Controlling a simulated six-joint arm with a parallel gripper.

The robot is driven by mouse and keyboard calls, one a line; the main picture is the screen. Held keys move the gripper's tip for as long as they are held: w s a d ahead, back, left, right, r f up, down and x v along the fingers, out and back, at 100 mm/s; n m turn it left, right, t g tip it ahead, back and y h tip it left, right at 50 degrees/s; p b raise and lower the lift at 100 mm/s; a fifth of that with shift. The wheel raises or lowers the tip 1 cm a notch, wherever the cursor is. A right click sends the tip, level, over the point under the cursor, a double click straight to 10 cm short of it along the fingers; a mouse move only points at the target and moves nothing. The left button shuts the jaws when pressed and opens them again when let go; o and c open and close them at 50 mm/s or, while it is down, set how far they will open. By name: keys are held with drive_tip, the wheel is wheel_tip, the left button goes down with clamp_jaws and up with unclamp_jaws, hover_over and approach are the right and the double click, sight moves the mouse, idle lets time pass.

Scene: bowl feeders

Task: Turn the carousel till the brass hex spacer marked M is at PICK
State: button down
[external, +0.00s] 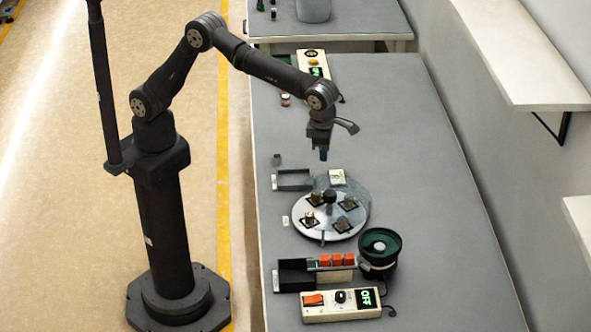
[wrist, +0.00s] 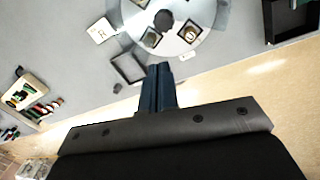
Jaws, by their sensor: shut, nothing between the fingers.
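The carousel (external: 318,232) is a round grey disc with a dark centre knob (external: 329,196) and several dark square nests. Brass-coloured parts sit in the left (external: 310,218) and upper-left (external: 316,199) nests. I cannot read an M on any part. In the wrist view the disc (wrist: 207,18) shows at the top, with a brass-coloured part (wrist: 189,33) in one nest. My gripper (external: 323,155) is shut and empty, pointing down above the far side of the carousel, apart from it. Its fingers (wrist: 158,68) also show shut in the wrist view. No PICK label is readable.
A dark green bowl feeder (external: 379,248) stands near right of the carousel. An open dark tray (external: 293,180) and a white marked plate (external: 337,177) are behind. The right bench is clear.

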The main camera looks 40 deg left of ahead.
drive_tip(key=s+a+f+n+t, duration=0.5)
drive_tip(key=s+a+f, duration=0.1)
drive_tip(key=f, duration=0.3)
drive_tip(key=n+t+h, duration=0.3)
drive_tip(key=h, duration=0.1)
approach(303, 200)
drive_tip(key=f, duration=0.1)
drive_tip(key=d+f, duration=0.1)
drive_tip(key=w+f, duration=0.1)
drive_tip(key=shift+d+f+y, duration=0.2)
drive_tip(key=shift+d+y, duration=0.1)
drive_tip(key=shift+d, duration=0.1)
drive_tip(key=shift+w+d, duration=0.2)
drive_tip(key=shift+w, duration=0.4)
drive_tip(key=shift+w+d, duration=0.2)
drive_tip(key=shift+w, duration=0.35)
drive_tip(key=shift+w+d, duration=0.2)
drive_tip(key=shift+w, duration=0.45)
drive_tip(key=shift+w+a+m+g+h, duration=0.15)
drive_tip(key=shift+w+m+g+h, duration=0.25)
drive_tip(key=shift+w+m+h, duration=0.3)
drive_tip(key=shift+w, duration=0.65)
